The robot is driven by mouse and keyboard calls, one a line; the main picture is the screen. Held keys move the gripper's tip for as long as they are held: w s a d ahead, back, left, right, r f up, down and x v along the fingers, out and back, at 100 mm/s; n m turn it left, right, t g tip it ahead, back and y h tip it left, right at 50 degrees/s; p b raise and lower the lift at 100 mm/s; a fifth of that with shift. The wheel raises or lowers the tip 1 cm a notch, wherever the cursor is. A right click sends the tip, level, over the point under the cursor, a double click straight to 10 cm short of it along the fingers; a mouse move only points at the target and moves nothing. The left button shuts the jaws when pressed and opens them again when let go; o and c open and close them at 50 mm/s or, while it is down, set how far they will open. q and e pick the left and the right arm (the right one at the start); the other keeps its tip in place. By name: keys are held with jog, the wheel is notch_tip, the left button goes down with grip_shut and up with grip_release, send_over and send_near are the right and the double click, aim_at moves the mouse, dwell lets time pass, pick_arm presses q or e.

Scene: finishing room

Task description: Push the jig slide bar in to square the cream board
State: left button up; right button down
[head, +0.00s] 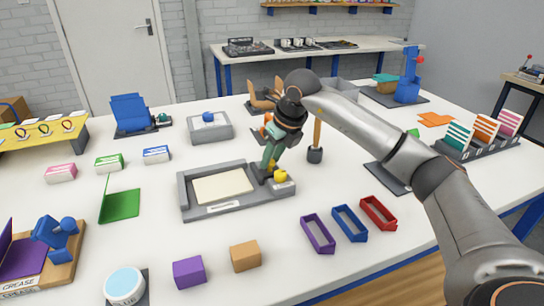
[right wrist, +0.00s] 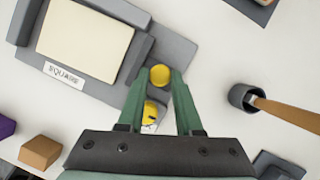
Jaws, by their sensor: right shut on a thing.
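The grey jig (head: 188,204) lies flat on the white table, with the cream board (head: 222,189) in its recess. The board also shows in the wrist view (right wrist: 85,40). The slide bar (right wrist: 140,62) stands along the board's right side; a thin gap seems to show between them. My right gripper (head: 268,168) is at the jig's right end, its green fingers shut on the bar's yellow knob (right wrist: 159,75). A second yellow part (right wrist: 153,112) sits behind the knob, partly hidden by a finger. My left gripper is not in view.
Purple, blue and red trays (head: 349,222) lie right of the jig. Purple and orange blocks (head: 245,256) lie in front. A dark cup with a wooden handle (head: 315,155) stands close to my right gripper. A green folded piece (head: 120,206) lies left of the jig.

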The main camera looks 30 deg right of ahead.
aim_at(258, 173)
jog(key=a, duration=0.1)
jog(key=a+p, duration=0.1)
jog(key=a, duration=0.1)
jog(key=shift+w+r, duration=0.1)
jog(key=shift+w, duration=0.3)
jog(key=shift+w+a, duration=0.1)
jog(key=shift+a, duration=0.25)
jog(key=c, duration=0.6)
grip_release()
